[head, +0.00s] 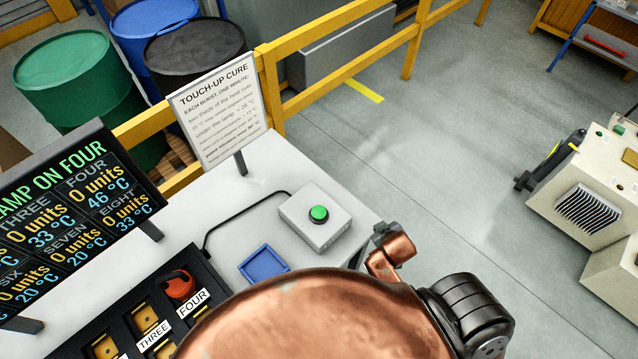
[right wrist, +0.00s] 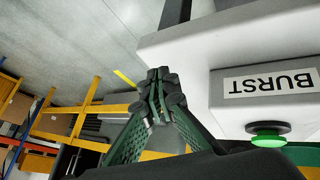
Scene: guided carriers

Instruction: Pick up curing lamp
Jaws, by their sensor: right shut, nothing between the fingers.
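A red-orange piece with a dark part (head: 180,285), which may be the curing lamp, sits at the black rack (head: 211,270) near the label FOUR, in the head view. My copper-coloured right arm covers the lower middle of that view and hides part of the rack. My right gripper (right wrist: 158,90) is shut and empty in the right wrist view, beside the grey box marked BURST. That box (head: 315,218) carries a green button (head: 319,213), which also shows in the right wrist view (right wrist: 268,135). My left gripper is not in view.
A screen (head: 75,205) reads LAMP ON FOUR. A TOUCH-UP CURE sign (head: 218,108) and a blue tray (head: 264,265) stand on the white bench (head: 250,185). Yellow rails and drums lie behind. Open floor is at the right, before a pale machine (head: 590,190).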

